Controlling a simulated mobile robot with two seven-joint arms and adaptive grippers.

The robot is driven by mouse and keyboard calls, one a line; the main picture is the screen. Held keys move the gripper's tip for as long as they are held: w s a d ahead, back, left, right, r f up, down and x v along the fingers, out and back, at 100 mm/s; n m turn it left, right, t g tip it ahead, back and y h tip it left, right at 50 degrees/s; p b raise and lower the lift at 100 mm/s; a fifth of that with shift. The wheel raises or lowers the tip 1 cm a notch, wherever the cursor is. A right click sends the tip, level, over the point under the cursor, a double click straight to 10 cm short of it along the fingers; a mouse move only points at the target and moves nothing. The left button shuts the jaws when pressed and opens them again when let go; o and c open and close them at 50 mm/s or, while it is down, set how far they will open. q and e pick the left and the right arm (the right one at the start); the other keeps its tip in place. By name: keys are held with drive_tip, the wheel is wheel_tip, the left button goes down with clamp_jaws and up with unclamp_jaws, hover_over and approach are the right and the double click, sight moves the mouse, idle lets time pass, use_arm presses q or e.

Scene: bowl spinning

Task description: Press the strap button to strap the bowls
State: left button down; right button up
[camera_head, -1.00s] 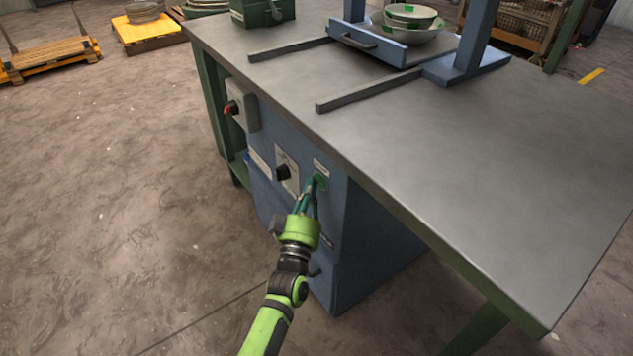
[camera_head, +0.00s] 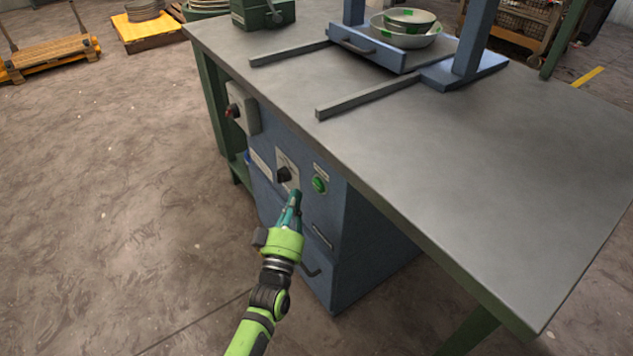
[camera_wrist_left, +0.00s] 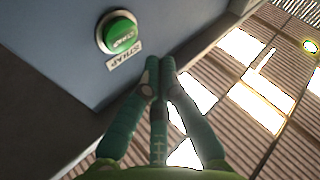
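The strap button (camera_head: 319,184) is a round green button on the blue cabinet front under the table. It also shows in the left wrist view (camera_wrist_left: 120,35), large, above a label. My left gripper (camera_head: 297,194) is just left of and below the button in the head view, apart from it. In the wrist view, its fingertips (camera_wrist_left: 160,66) meet and hold nothing. The stacked bowls (camera_head: 408,20), pale with green patches, rest on the blue tray under the blue frame on the tabletop. My right gripper is not in view.
A black knob (camera_head: 284,174) sits left of the button, and a red button box (camera_head: 243,108) farther left. The grey tabletop (camera_head: 450,160) overhangs the panel. Two rails (camera_head: 365,98) lie on the table. The floor (camera_head: 110,220) at left is clear.

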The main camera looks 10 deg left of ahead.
use_arm(q)
drive_tip(key=shift+s+a+p, duration=0.4)
drive_tip(key=shift+s+a, duration=0.5)
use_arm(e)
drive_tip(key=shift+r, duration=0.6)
